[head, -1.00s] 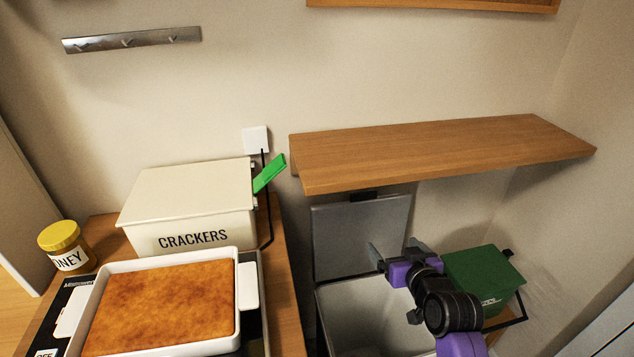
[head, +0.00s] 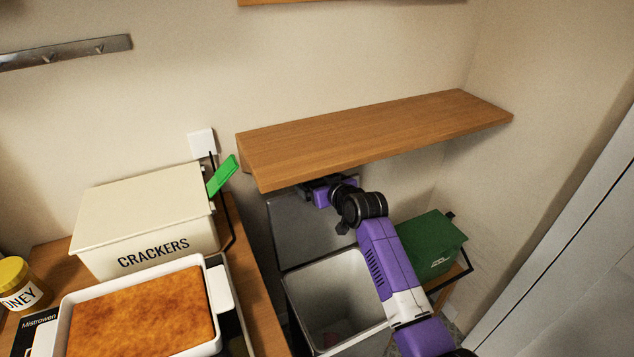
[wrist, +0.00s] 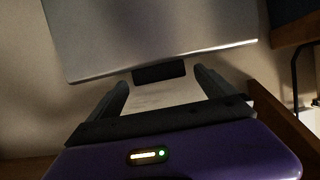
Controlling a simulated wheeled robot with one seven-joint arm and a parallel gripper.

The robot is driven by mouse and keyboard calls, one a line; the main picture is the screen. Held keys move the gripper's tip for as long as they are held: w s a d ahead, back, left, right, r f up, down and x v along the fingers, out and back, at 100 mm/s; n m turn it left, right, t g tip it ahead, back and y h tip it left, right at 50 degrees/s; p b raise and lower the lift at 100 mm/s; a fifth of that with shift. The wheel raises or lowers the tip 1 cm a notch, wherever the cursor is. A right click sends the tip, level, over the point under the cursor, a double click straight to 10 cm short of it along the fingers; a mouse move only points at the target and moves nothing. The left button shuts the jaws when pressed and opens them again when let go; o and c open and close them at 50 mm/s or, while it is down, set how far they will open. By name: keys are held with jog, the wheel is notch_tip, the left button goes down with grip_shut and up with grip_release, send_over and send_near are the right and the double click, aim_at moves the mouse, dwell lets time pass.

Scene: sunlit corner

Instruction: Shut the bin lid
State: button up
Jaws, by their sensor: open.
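The bin (head: 289,296) is a grey open-topped box standing below the shelf. Its grey lid (head: 297,235) stands raised at the back of the bin. My gripper (head: 308,188) is at the lid's upper edge, just under the shelf; its fingertips are hard to make out there. In the wrist view my open gripper (wrist: 162,78) has its two dark fingers apart, with the dark tab (wrist: 158,73) on the lid's edge (wrist: 150,40) lying between them. I cannot tell whether the fingers touch it.
A wooden shelf (head: 370,135) hangs close above my gripper. A green box (head: 430,245) stands right of the bin. On the counter at left are a crackers box (head: 145,215) with a green-handled item (head: 222,176), a honey jar (head: 20,285) and a baking dish (head: 222,295).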

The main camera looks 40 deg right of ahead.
jog(key=shift+w+d+f, duration=0.1)
jog(key=shift+w+f, duration=0.05)
jog(key=shift+w, duration=0.15)
jog(key=shift+c, duration=0.2)
